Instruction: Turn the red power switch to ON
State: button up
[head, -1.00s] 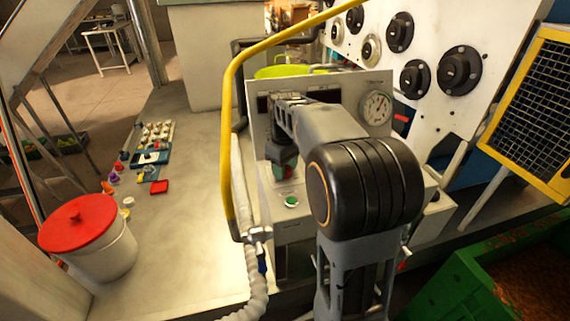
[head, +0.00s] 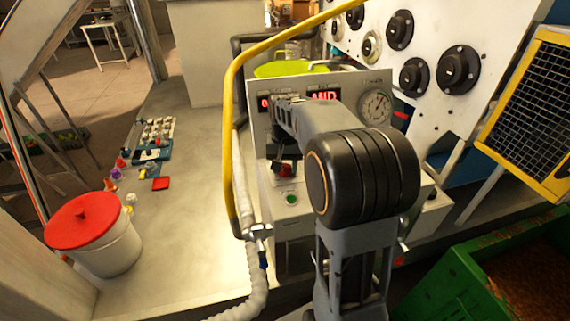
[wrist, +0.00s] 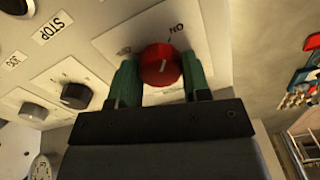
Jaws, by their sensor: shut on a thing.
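The red power switch (wrist: 159,66) is a round knob on a white plate in the wrist view. My gripper (wrist: 160,80) has a green finger on each side of it and is shut on it. A label at the left of the plate is partly hidden by a finger. In the head view, my gripper (head: 284,162) points down at the panel, with the red knob (head: 285,171) just showing below it. Red characters glow on the display (head: 325,95), reading MID.
A green button (head: 291,199) sits in front of the switch, and a gauge (head: 375,106) is on the upright panel. A black knob (wrist: 75,96) and a STOP label (wrist: 52,27) are left in the wrist view. A yellow rail (head: 229,140) runs left of the machine.

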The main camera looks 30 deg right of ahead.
aim_at(285, 167)
jog(key=shift+m, duration=0.7)
jog(key=o, duration=0.9)
notch_tip(285, 167, up, 14)
jog(key=shift+f+p, duration=0.1)
jog(key=shift+p, duration=0.25)
jog(key=shift+d, duration=0.1)
dwell(0.5)
